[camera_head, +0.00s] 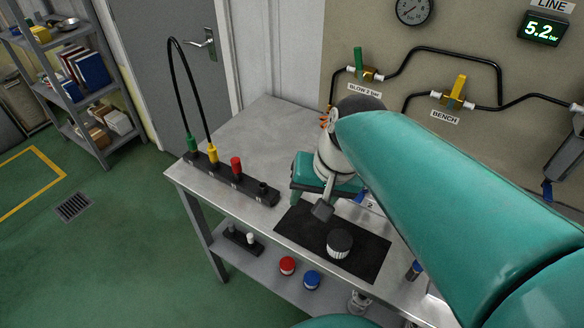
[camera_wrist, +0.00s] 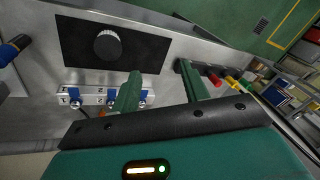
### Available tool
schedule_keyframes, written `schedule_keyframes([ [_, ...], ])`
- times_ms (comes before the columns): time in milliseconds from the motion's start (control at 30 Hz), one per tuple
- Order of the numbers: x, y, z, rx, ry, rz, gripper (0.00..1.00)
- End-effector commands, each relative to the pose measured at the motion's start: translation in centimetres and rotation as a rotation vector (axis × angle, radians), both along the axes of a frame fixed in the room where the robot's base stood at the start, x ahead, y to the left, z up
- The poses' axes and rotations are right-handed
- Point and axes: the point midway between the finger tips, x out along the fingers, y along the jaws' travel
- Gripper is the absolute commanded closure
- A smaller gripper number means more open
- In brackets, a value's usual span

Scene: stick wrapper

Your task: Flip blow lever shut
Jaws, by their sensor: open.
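The blow lever (camera_head: 358,60) is a green handle on a brass valve on the back wall, above a label reading "BLOW 2 bar". It stands upright, across its roughly level black line. My gripper (camera_wrist: 163,92) is open, with two green fingers apart and nothing between them in the wrist view. In the head view it is over the bench, below the lever and apart from it; my arm partly hides it. The lever does not show clearly in the wrist view.
A yellow bench valve (camera_head: 457,88) is right of the lever. A black rail (camera_head: 258,192) with coloured plugs and a tall hose loop stands on the bench's left. A ribbed black-and-white round part (camera_head: 340,243) sits on a dark mat (camera_head: 295,228). A blue-handled manifold (camera_wrist: 100,98) shows near my fingers.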

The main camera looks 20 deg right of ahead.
Motion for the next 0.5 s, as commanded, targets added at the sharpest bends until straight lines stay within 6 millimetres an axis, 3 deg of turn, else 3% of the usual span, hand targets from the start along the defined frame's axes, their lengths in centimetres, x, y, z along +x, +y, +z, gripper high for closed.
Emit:
schedule_keyframes([
  [200,-2.1,1.7,2.1,-0.243,-0.217,0.267,0.55],
  [500,-2.4,1.9,2.5,-0.301,-0.268,0.325,0.55],
])
